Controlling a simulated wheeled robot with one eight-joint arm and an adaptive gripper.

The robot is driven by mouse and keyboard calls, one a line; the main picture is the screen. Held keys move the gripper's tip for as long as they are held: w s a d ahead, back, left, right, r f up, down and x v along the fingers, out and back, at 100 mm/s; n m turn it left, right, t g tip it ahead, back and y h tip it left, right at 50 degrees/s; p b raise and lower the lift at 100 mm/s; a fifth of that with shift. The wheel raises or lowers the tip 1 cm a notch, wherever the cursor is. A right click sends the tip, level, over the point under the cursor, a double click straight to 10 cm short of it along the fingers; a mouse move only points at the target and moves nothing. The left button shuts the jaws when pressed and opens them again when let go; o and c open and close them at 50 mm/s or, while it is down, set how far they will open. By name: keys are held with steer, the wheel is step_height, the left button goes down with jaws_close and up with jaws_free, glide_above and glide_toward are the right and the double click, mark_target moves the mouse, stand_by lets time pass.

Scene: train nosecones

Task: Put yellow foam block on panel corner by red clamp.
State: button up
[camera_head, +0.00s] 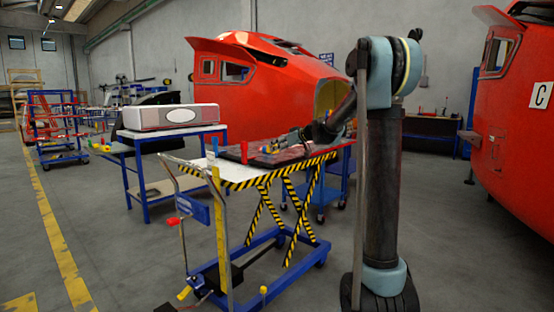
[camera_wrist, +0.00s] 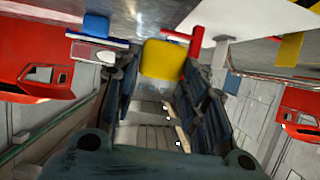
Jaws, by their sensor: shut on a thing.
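The yellow foam block (camera_wrist: 165,59) is between the two fingers of my gripper (camera_wrist: 160,68) in the wrist view. My gripper is shut on it. In the head view my gripper (camera_head: 299,138) reaches over the dark panel (camera_head: 232,152) on the lift table; the block is too small to make out there. A red upright piece, seemingly the red clamp (camera_head: 244,152), stands at the panel's left part. A red bar (camera_wrist: 196,42) shows just right of the block in the wrist view; I cannot tell whether they touch. The panel surface under the block is largely hidden.
The lift table (camera_head: 237,179) has a pale top and striped edges. A blue piece (camera_wrist: 95,25) lies left of the block in the wrist view. A white-grey box (camera_head: 171,116) stands on a bench behind. Red nosecones (camera_head: 275,85) stand behind and at right. Floor at left is mostly open.

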steer(key=shift+f, duration=2.25)
steer(key=o, duration=0.9)
steer(key=shift+c, duration=0.2)
steer(key=v, duration=1.2)
steer(key=s+d+f+m+g+h, duration=0.2)
steer(key=s+d+f, duration=0.3)
steer(key=s+f, duration=0.4)
steer(key=s+d+f+m+g+h, duration=0.2)
steer(key=s+f, duration=0.7)
steer(key=s, duration=1.3)
steer(key=s+d+f+m+g+h, duration=0.2)
steer(key=s+d+f+m+h, duration=0.4)
steer(key=s, duration=0.9)
steer(key=d+f, duration=0.3)
steer(key=shift+s+d+h, duration=0.2)
steer(key=shift+d+h, duration=0.05)
steer(key=shift+h, duration=0.05)
